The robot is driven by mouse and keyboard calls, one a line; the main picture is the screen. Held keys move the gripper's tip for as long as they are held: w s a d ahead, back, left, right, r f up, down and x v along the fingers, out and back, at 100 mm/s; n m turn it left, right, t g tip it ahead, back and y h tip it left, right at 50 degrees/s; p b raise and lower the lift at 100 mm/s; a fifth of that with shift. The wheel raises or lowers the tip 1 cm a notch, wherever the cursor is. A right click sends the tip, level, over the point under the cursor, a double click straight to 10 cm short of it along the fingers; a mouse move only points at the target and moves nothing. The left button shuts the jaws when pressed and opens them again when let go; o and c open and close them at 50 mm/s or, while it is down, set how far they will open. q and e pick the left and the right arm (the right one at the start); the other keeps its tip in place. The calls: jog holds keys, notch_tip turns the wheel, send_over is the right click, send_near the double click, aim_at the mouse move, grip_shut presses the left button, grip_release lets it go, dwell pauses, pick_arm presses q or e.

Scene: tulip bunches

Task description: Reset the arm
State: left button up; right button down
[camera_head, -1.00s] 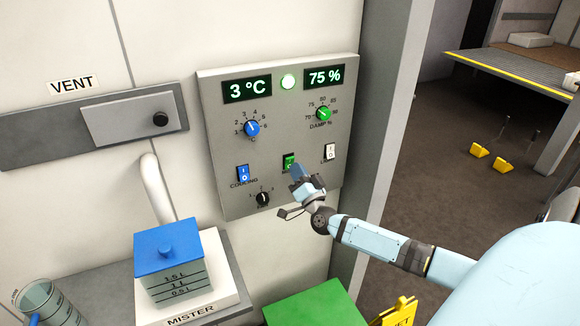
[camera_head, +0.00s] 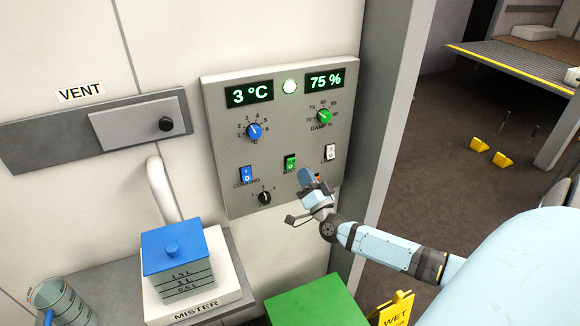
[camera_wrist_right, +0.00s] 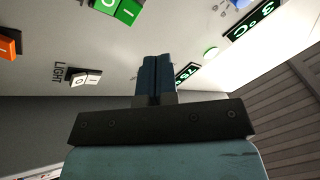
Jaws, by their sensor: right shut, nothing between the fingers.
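My right gripper (camera_head: 306,178) is shut and empty in front of the lower right part of the grey control panel (camera_head: 225,150). Its closed fingers also show in the right wrist view (camera_wrist_right: 155,80). A green rocker switch (camera_head: 290,163) is just left of the fingertips, and it also shows at the top of the right wrist view (camera_wrist_right: 118,8). The fingers look apart from the panel. A white light switch (camera_head: 330,152) is to the right, also in the right wrist view (camera_wrist_right: 85,77). My left gripper is out of view.
The displays read 3 °C (camera_head: 249,94) and 75 % (camera_head: 325,80), with a lit green lamp (camera_head: 289,87) between them. Below stand the blue-lidded mister tank (camera_head: 185,280), a green box (camera_head: 318,305) and a yellow wet sign (camera_head: 397,308).

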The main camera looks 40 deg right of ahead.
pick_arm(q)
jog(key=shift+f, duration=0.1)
pick_arm(e)
jog(key=s+a+f+n+g+y, duration=0.2)
jog(key=s+a+f+n+y, duration=0.25)
jog(key=a, duration=0.45)
jog(key=s+a+f+n+g+y, duration=0.2)
jog(key=s+a+f+n+y, duration=0.3)
jog(key=a, duration=0.4)
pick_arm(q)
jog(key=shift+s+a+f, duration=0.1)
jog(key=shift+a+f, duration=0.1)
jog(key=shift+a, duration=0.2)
pick_arm(e)
jog(key=s+a+f+n+g, duration=0.2)
jog(key=s+a+f+g, duration=0.1)
jog(key=s+a+f, duration=0.2)
jog(key=s+a+f+n+g+h, duration=0.1)
jog(key=s+a+f+g, duration=0.3)
jog(key=s, duration=0.4)
jog(key=shift+s+a+f+n, duration=0.4)
jog(key=shift+a+n, duration=0.15)
jog(key=shift+a, duration=0.35)
